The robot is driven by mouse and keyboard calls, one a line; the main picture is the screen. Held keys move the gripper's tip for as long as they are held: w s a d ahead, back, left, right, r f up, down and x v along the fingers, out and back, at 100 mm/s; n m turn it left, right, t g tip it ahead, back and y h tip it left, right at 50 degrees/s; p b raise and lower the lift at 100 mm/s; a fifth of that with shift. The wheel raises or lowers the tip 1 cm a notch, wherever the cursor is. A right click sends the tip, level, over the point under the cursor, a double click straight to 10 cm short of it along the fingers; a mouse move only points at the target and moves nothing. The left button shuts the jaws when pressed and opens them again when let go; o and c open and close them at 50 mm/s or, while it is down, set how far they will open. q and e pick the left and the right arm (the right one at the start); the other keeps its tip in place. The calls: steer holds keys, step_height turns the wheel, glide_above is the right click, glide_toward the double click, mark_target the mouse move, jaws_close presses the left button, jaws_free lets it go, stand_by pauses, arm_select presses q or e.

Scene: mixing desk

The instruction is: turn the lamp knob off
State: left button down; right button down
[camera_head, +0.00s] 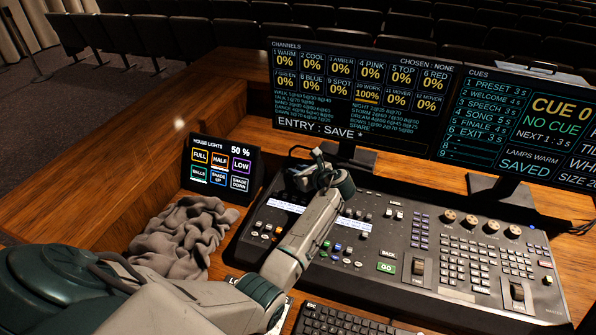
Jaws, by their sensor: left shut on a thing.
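My left arm comes in from the lower left and reaches over the mixing desk (400,215). My left gripper (314,166) is at the back left edge of the desk, below the channels monitor. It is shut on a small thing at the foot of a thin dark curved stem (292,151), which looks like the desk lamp. The lamp knob is there, mostly hidden by the fingers, and its setting cannot be read. My right gripper is not in view.
A small house lights touch screen (220,169) stands left of the desk, with a crumpled grey cloth (180,238) before it. The channels monitor (355,95) and cues monitor (515,120) stand behind. A keyboard (345,321) lies in front. Wooden desktop at left is clear.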

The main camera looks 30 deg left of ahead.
arm_select(q)
steer(key=c, duration=1.3)
jaws_free()
steer(key=shift+s+d, duration=0.1)
steer(key=shift+d, duration=0.25)
steer(key=b+v, duration=0.2)
steer(key=v, duration=0.7)
steer(key=shift+s+d+r, duration=0.2)
steer(key=shift+d+r, duration=0.05)
steer(key=shift+d, duration=0.25)
